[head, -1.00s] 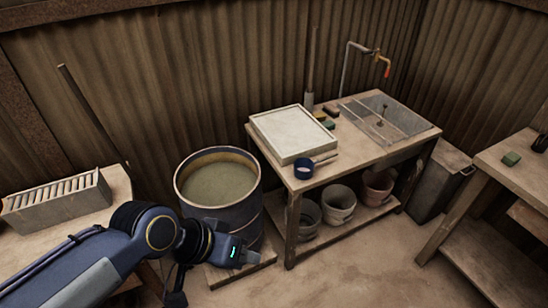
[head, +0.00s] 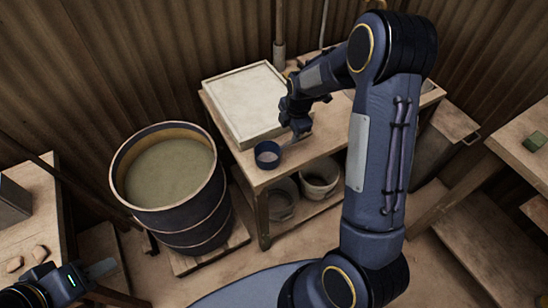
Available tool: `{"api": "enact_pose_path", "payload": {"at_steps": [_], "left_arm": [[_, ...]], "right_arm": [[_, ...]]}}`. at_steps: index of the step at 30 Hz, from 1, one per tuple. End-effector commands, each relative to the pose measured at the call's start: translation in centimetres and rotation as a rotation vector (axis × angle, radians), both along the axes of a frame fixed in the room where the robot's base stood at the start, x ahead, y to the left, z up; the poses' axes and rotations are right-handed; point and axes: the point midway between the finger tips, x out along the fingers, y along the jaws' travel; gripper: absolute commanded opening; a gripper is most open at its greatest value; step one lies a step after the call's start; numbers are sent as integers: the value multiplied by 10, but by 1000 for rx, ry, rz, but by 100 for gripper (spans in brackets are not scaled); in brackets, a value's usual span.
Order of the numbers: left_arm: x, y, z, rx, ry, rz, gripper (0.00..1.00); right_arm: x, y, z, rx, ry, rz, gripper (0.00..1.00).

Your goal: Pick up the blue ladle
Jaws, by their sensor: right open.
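The blue ladle (head: 267,155) lies on the wooden table beside the front edge of the white slab. Its dark blue cup is at the table's front left corner and its pale handle runs to the right, partly hidden. My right gripper (head: 301,132) is open and points down at the handle. Whether the fingers touch the handle or stand around it is too small to tell. My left gripper (head: 102,268) is at the lower left, away from the ladle, and its finger gap does not show.
A framed white slab (head: 246,102) lies behind the ladle on the wooden table (head: 262,178). A barrel of murky liquid (head: 170,170) stands to the left. Buckets (head: 320,178) sit on the lower shelf. My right arm hides the table's right part.

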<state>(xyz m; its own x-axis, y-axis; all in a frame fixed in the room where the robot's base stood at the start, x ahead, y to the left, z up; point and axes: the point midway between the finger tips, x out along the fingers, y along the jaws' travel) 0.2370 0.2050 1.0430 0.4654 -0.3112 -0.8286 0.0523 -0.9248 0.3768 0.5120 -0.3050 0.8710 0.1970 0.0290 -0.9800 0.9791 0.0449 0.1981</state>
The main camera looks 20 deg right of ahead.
Motion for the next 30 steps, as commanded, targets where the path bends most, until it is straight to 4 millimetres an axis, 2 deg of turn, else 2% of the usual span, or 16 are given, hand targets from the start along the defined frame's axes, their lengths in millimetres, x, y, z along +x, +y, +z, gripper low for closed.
{"api": "enact_pose_path", "payload": {"at_steps": [4,11,19,28,30], "left_arm": [[0,0,0,0,0,0,36],[0,0,6,0,0,0,36],[0,0,16,0,0,0,36],[0,0,16,0,0,0,36],[0,0,16,0,0,0,36]], "right_arm": [[6,-1,-18,-21,7,48,44],[8,-4,-43,-20,10,45,44],[13,-7,-81,-19,8,45,44],[14,-7,-87,-18,5,44,44],[14,-7,-86,-18,5,44,37]]}}
